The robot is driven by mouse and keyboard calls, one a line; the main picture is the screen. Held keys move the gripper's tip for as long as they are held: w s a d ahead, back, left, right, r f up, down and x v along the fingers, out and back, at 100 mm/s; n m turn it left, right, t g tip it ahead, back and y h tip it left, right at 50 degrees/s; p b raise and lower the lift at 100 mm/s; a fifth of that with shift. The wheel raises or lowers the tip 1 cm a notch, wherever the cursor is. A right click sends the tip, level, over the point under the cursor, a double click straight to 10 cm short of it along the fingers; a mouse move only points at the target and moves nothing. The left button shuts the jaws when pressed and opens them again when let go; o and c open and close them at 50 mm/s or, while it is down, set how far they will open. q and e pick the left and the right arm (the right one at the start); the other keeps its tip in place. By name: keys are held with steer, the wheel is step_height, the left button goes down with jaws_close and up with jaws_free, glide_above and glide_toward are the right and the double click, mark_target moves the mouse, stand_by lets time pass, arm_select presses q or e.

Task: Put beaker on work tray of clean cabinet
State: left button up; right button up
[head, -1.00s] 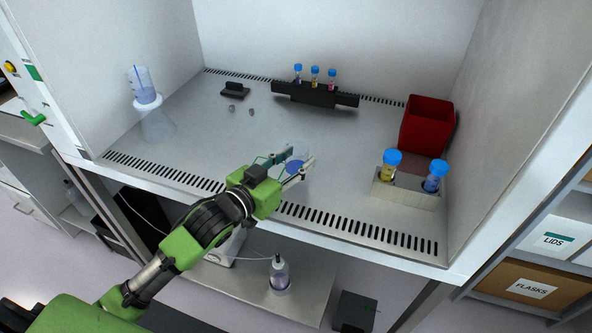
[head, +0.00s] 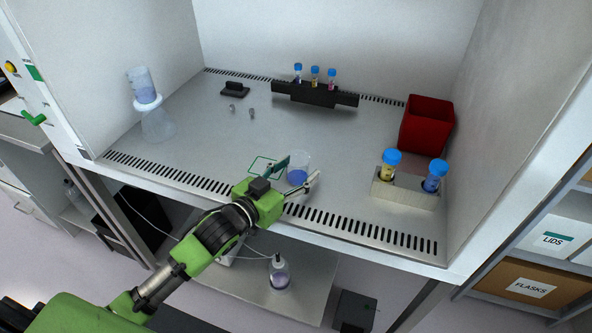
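The clear beaker (head: 300,164) with blue liquid stands upright on the grey work tray (head: 215,160) of the clean cabinet, near the front vent slots. It is just right of a green square outline (head: 262,165) on the tray. My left gripper (head: 295,174) is at the beaker's near side, with its fingers spread apart. One finger is at the beaker's left and the other at its front right; both look clear of the glass, though contact is hard to tell. My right gripper is not in view.
A rack with two blue-capped tubes (head: 408,190) and a red bin (head: 428,124) stand at the right. A black tube rack (head: 315,93) is at the back. A flask with a filter top (head: 156,118) is at the left.

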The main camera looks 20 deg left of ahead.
arm_select(q)
steer(key=shift+r, duration=0.2)
steer(key=shift+s+a+f, duration=0.1)
steer(key=shift+s+f, duration=0.05)
steer(key=shift+s, duration=0.2)
steer(key=b+v, duration=0.1)
steer(key=v, duration=0.9)
steer(key=shift+s, duration=0.1)
steer(key=shift+s+a+r, duration=0.25)
steer(key=shift+s, duration=0.25)
